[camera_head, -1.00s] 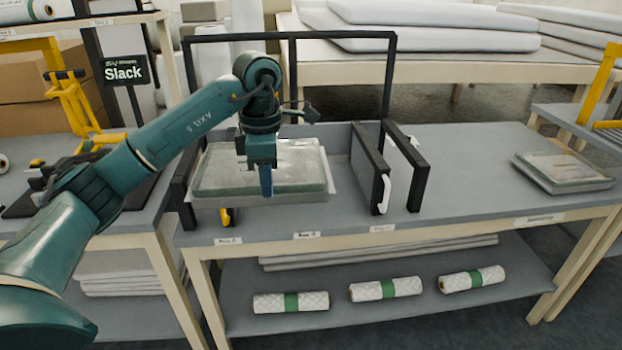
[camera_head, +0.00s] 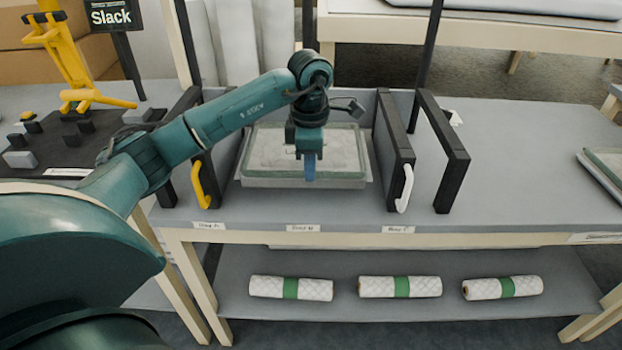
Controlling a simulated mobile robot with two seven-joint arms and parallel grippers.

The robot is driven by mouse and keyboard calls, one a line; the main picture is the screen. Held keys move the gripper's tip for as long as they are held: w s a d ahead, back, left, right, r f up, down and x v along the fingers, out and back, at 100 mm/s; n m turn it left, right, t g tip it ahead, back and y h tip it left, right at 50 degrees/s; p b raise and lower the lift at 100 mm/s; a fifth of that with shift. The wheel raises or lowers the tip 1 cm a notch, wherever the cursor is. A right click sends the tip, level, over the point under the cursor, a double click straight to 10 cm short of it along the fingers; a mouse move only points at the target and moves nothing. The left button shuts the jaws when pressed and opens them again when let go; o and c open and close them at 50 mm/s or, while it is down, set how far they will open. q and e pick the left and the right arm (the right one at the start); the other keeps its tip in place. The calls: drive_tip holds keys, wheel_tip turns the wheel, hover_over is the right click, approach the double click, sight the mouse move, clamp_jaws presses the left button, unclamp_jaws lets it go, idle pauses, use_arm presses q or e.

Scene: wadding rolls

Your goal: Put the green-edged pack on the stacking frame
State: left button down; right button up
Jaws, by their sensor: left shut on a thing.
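The green-edged pack (camera_head: 268,153) is a flat, pale, clear-wrapped slab with a greenish edge. It is level, between two black-edged upright panels. My left gripper (camera_head: 309,170) reaches in from the left, pointing down at the pack's near middle, and is shut on it. The fingertips partly cover the pack's front edge. The stacking frame seems to be the black-edged set of uprights (camera_head: 394,150) on the grey bench, with a yellow handle at left and a white one at right. I cannot tell whether the pack touches the surface under it. My right gripper is not in view.
Another flat pack (camera_head: 606,172) lies at the right edge of the bench. Several white rolls with green bands (camera_head: 400,287) lie on the lower shelf.

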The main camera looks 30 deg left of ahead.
sight(311, 187)
use_arm(q)
wheel_tip(311, 187, down, 4)
drive_tip(key=shift+f, duration=0.15)
idle(0.3)
drive_tip(key=c, duration=1.5)
unclamp_jaws()
drive_tip(key=shift+f, duration=0.1)
